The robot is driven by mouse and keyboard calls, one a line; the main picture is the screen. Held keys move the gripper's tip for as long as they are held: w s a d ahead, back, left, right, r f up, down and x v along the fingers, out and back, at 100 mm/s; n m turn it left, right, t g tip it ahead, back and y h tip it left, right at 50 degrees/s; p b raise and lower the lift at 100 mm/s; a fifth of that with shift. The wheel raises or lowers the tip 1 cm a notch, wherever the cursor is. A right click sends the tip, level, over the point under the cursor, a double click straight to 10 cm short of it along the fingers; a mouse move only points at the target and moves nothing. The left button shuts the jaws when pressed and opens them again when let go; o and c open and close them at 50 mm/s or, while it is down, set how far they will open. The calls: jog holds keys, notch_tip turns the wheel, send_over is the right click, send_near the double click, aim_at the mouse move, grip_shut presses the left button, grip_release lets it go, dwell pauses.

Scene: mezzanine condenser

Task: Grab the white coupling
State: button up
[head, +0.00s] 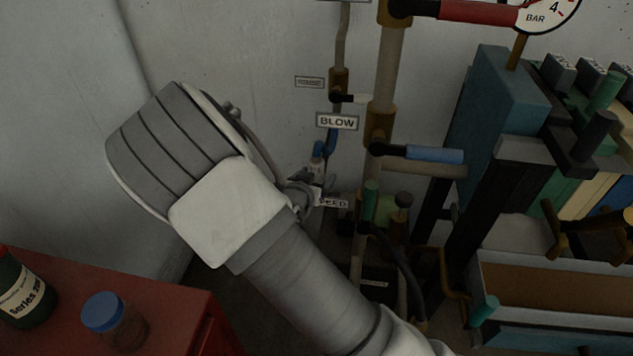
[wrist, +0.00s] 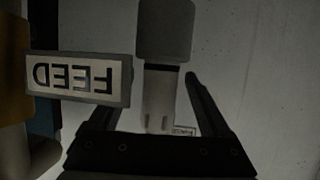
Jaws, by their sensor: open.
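In the wrist view, a pale, whitish cylindrical piece (wrist: 158,92), which looks like the white coupling, stands between my fingers below a wider grey cylinder (wrist: 165,30). My gripper (wrist: 157,80) is open, with one dark finger to each side of the pale piece. A gap shows between the piece and the right finger. The left finger is partly covered by the FEED tag (wrist: 80,78). I cannot tell whether it touches the piece. In the head view my wrist hides most of the gripper, near the FEED tag (head: 332,203), and the coupling is not clear there.
A vertical pipe (head: 386,75) with a blue-handled valve (head: 434,154) stands just right of my wrist. The BLOW tag (head: 337,121) hangs above. A red cabinet top (head: 190,310) with a blue-capped jar (head: 115,325) is at lower left. An open box (head: 555,325) is at lower right.

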grip_shut()
jog(key=shift+r, duration=0.1)
dwell(0.3)
